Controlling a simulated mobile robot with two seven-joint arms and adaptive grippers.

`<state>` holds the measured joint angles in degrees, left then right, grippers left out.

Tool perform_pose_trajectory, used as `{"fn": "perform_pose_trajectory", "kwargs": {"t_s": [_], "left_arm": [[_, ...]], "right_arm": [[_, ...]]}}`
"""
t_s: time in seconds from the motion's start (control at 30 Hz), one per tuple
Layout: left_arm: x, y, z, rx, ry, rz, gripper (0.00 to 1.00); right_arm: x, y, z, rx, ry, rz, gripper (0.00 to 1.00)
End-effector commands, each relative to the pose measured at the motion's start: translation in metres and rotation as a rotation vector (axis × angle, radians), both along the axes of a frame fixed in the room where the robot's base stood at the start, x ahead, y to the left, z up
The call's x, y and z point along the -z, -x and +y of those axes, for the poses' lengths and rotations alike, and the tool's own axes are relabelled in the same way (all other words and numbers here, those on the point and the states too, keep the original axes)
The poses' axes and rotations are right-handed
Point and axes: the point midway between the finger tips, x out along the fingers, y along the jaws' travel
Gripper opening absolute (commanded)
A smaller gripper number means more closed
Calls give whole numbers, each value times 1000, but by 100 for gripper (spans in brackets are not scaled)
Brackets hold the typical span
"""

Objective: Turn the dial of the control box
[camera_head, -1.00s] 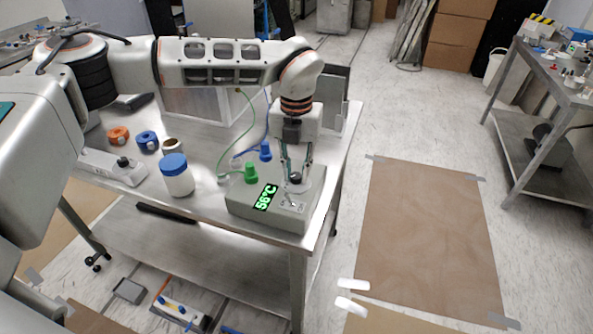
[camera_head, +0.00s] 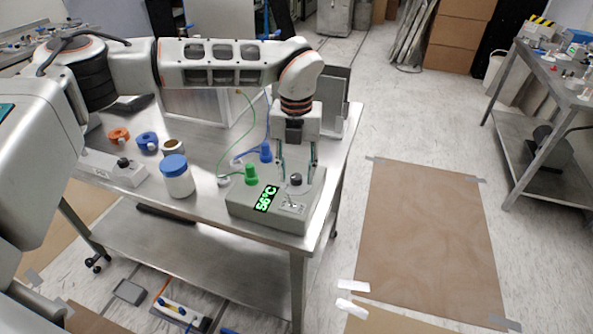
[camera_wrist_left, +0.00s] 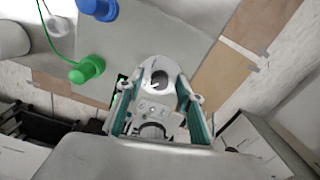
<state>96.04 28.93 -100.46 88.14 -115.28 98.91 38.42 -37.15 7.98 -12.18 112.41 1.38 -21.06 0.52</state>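The grey control box (camera_head: 266,210) sits near the right front edge of the metal table. Its green display (camera_head: 266,198) reads 56°C. The dark dial (camera_head: 296,180) stands on its top, right of the display, with a small switch panel (camera_head: 291,206) in front. My left gripper (camera_head: 297,172) points down over the dial, with its fingers spread apart on either side of it. In the left wrist view the dial (camera_wrist_left: 160,78) shows between the fingertips, with a visible gap on both sides. My right gripper is not in view.
A white jar with a blue lid (camera_head: 177,176) stands further left. Orange (camera_head: 119,136) and blue (camera_head: 147,141) rings lie beyond it.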

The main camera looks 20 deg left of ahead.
Motion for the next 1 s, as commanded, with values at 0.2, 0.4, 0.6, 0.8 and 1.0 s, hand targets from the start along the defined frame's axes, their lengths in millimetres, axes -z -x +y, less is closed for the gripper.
{"fn": "perform_pose_trajectory", "kwargs": {"t_s": [0.2, 0.4, 0.6, 0.8, 1.0], "left_arm": [[0, 1, 0, 1, -1, 2, 37], [-20, 0, 0, 2, 0, -1, 37], [-61, 0, 0, 1, -1, -3, 37], [-97, 0, 0, 0, 0, -1, 37], [-116, 1, 0, 1, -1, 1, 37]], "right_arm": [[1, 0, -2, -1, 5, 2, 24], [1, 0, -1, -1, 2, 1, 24], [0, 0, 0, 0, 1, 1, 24], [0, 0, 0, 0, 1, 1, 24], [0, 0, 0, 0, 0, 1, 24]]}}
